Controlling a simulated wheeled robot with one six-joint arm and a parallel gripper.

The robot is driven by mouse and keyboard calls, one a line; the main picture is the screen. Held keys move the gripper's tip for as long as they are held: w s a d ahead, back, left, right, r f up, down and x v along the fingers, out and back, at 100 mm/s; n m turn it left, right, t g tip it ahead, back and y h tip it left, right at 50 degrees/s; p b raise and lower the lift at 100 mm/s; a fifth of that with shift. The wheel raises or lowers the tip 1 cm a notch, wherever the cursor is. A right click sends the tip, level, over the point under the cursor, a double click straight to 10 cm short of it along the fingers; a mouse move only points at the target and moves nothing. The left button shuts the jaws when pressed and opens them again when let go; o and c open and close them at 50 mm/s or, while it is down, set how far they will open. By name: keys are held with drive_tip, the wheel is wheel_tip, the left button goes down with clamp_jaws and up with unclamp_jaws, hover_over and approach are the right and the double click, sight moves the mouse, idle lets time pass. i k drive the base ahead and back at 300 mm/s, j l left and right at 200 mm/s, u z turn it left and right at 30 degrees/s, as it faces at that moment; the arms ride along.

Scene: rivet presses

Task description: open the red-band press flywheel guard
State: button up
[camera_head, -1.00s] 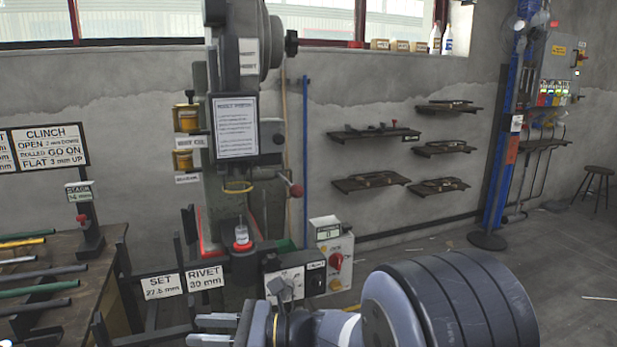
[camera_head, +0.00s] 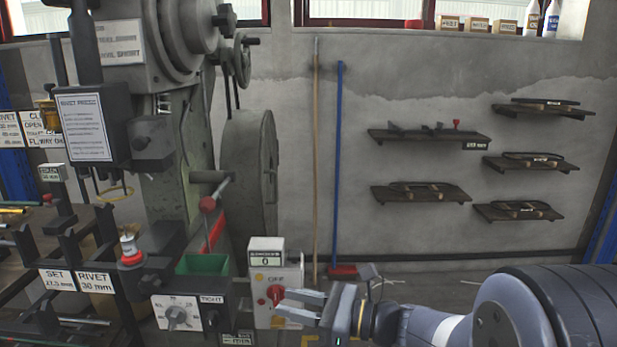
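The grey press (camera_head: 165,150) stands at the left, with a red band (camera_head: 213,236) low on its frame. A large grey round drum (camera_head: 248,170) stands upright at its right rear, its broad side edge-on to me. It looks like the flywheel or its guard; I cannot tell which, nor whether a guard is open. A lever with a red ball (camera_head: 207,204) sticks out in front of the press. My gripper (camera_head: 281,304) is at the bottom centre, its two fingers apart and pointing left, with nothing seen between them. In the picture it overlaps the control box.
The control box (camera_head: 265,258) with a red OFF switch (camera_head: 274,293) stands below the drum. A dial box (camera_head: 177,313) and a green bin (camera_head: 203,264) are left of it. A blue pole (camera_head: 338,160) and a wooden pole lean on the wall. Shelves (camera_head: 420,193) hang at the right.

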sight(269, 192)
drive_tip(key=i+l+u, duration=0.1)
drive_tip(key=i+l, duration=0.35)
drive_tip(key=i, duration=0.2)
drive_tip(key=i+l, duration=0.5)
drive_tip(key=i, duration=0.15)
drive_tip(key=i+j+u, duration=0.1)
drive_tip(key=i+j, duration=0.45)
drive_tip(key=i, duration=0.1)
